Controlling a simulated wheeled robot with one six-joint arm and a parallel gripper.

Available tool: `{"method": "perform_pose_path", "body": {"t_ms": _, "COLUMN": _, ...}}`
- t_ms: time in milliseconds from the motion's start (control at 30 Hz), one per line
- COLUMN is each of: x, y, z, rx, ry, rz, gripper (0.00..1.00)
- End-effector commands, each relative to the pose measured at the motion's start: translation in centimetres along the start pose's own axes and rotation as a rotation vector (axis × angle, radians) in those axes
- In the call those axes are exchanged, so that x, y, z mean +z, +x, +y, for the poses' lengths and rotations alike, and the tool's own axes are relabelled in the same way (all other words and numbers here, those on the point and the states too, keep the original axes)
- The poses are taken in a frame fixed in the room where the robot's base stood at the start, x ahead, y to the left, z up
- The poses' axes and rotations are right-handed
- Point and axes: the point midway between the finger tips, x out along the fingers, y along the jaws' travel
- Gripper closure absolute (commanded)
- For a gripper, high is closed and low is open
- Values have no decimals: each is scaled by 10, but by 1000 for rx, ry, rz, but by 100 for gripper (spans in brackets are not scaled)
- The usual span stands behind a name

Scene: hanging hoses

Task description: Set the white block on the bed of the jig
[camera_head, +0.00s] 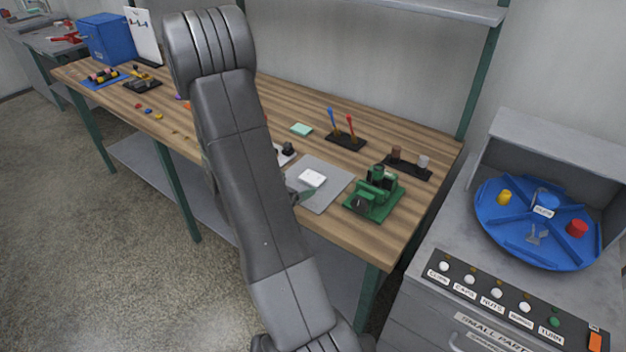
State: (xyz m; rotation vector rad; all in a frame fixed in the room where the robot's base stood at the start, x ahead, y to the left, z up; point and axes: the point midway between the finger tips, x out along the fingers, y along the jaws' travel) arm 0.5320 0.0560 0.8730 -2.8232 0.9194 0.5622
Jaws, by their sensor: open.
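The white block (312,177) lies flat on a grey mat (327,196) on the wooden bench. A green fixture (375,194) on a green base plate, which looks like the jig, stands just right of the mat. Its bed is too small to make out clearly.
A black rack (345,143) with blue and red-handled tools stands behind the mat. A black holder (406,168) with cylinders sits behind the green fixture. A pale-based device (284,155) is partly hidden by my arm. A blue carousel (535,250) stands on the right cabinet.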

Motion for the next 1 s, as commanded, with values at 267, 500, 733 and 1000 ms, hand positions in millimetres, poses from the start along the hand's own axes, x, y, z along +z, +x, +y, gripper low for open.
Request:
{"method": "perform_pose_path", "body": {"t_ms": 267, "x": 1, "y": 24, "z": 1, "rx": 1, "ry": 0, "rz": -1, "gripper": 11}}
{"method": "perform_pose_path", "body": {"t_ms": 500, "x": 2, "y": 58, "z": 2, "rx": 0, "ry": 1, "rz": -1, "gripper": 11}}
{"method": "perform_pose_path", "body": {"t_ms": 733, "x": 3, "y": 63, "z": 2, "rx": -2, "ry": 1, "rz": -1, "gripper": 11}}
{"method": "perform_pose_path", "body": {"t_ms": 1000, "x": 3, "y": 63, "z": 2, "rx": -2, "ry": 1, "rz": -1, "gripper": 50}}
